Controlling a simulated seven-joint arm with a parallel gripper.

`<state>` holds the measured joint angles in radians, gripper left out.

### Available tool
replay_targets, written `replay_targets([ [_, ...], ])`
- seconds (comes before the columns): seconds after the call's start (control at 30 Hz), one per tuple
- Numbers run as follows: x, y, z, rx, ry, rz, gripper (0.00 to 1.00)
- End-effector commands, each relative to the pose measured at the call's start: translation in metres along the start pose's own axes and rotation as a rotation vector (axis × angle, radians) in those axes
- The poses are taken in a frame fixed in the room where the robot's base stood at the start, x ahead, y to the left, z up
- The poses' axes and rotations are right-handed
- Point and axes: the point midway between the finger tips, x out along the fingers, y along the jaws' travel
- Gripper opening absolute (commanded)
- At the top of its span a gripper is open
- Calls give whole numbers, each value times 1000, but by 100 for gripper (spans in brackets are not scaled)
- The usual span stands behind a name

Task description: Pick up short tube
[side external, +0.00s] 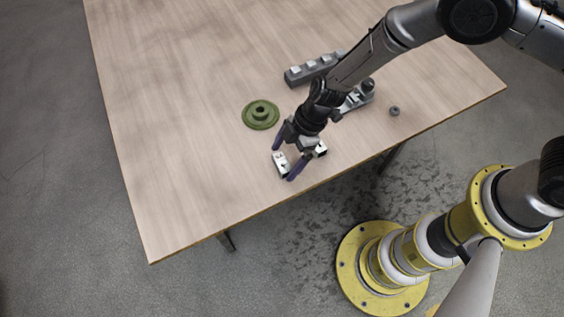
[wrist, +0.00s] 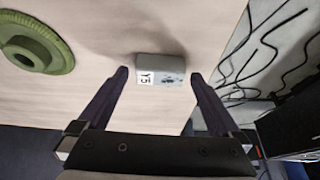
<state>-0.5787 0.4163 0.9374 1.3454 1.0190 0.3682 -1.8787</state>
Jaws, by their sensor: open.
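My gripper (side external: 286,157) is open, low over the table near its front edge, with two dark purple fingers. In the wrist view, a small grey block-like piece (wrist: 160,70) with a white "Y5" label lies just beyond and between the open fingertips (wrist: 158,75). In the side view this pale piece (side external: 281,164) shows between the fingers, partly hidden by them. A small dark grey round piece (side external: 394,111) lies apart at the right; which one is the short tube I cannot tell for sure.
A green flanged round part (side external: 261,114) lies left of my gripper and also shows in the wrist view (wrist: 35,45). A grey block with raised parts (side external: 308,70) and a metal fixture (side external: 357,97) stand behind my arm. The table's left side is clear.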

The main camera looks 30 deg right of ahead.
Motion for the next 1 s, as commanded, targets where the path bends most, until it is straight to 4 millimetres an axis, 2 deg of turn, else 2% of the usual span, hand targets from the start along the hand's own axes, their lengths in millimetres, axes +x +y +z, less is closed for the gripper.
replay_targets([
  [0.1,10,0,0,-1,0,-1,100],
  [0.37,10,0,0,0,0,0,98],
  [0.8,10,0,0,0,0,0,19],
  [1.0,10,0,0,0,1,1,17],
])
